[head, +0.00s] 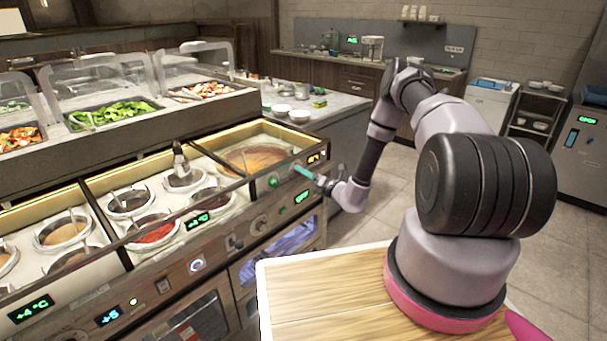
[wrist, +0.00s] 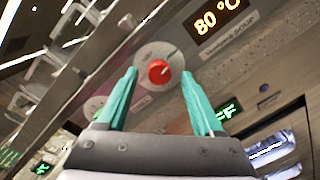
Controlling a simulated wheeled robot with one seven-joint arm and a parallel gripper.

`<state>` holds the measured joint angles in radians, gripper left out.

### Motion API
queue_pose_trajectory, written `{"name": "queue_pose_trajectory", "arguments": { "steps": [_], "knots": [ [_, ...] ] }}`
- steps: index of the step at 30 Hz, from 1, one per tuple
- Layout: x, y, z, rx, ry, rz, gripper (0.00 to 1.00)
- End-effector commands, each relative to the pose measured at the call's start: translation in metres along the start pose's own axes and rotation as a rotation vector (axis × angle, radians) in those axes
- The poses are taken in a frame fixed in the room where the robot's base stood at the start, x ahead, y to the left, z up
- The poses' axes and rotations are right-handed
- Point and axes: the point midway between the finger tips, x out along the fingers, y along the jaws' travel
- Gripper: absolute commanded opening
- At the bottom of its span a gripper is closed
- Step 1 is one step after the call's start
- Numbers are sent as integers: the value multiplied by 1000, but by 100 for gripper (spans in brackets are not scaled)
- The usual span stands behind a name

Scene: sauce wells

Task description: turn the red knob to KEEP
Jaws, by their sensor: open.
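The red knob (wrist: 158,71) sits on a pale round plate (wrist: 146,84) on the counter's front panel, in the wrist view. A light mark shows on the knob, but the words on the plate are too small to read. My gripper (wrist: 159,76) has teal fingers, spread wide with one on each side of the knob in the picture. I cannot tell whether they touch it. In the head view my gripper (head: 304,171) is at the panel's right end and the red knob cannot be made out there.
An orange 80 °C display (wrist: 219,20) is above right of the knob. A green display (wrist: 228,110) lies behind the right finger. A green round control (head: 273,182) sits left of my gripper. Sauce pots (head: 153,229) fill the wells above the panel. Open floor lies right of the counter.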

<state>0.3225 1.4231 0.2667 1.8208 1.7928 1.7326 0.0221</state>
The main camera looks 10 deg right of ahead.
Motion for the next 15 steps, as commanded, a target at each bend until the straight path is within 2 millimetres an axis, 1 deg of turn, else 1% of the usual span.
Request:
{"name": "queue_pose_trajectory", "arguments": {
  "steps": [4,11,12,14,15],
  "knots": [
    [8,0,0,1,0,-1,69],
    [9,0,0,1,0,-1,69],
    [9,0,0,1,0,-1,65],
    [9,0,0,1,0,-1,42],
    [9,0,0,1,0,-1,26]
  ]
}}
